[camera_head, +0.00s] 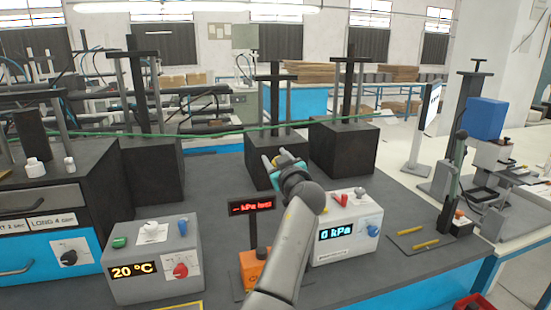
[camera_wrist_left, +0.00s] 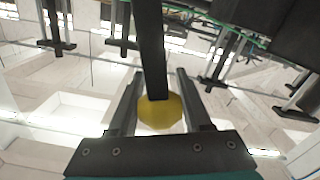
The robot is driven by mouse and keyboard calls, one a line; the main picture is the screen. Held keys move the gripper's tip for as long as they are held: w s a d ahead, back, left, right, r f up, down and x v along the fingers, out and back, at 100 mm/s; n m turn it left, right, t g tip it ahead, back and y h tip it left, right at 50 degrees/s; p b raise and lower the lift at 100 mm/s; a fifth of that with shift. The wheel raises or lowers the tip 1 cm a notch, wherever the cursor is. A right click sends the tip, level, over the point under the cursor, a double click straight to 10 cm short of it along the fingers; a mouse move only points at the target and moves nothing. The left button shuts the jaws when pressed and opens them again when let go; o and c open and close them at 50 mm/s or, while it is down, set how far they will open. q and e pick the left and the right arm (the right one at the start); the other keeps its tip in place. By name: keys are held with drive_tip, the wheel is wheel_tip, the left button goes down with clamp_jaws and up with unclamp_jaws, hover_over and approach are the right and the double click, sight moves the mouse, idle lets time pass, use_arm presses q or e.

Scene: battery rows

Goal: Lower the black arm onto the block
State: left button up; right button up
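My left gripper (camera_head: 275,160) is in front of the middle black block (camera_head: 258,170), its fingers apart. In the left wrist view a black bar (camera_wrist_left: 150,50) comes down between the fingers of my left gripper (camera_wrist_left: 158,85), with a round yellow knob (camera_wrist_left: 160,113) at its lower end. The fingers stand on either side of the knob; narrow gaps seem to show, and contact is unclear. The knob cannot be made out in the head view. Other black blocks with posts stand at the right (camera_head: 345,150) and left (camera_head: 150,168). My right gripper is not in view.
A grey 20 °C box (camera_head: 150,262), a kPa box (camera_head: 345,240) and a small red display (camera_head: 251,206) stand on the dark bench near my arm. A blue-headed stand (camera_head: 487,118) is at the right.

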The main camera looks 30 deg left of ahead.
use_arm(q)
clamp_jaws()
idle(1.0)
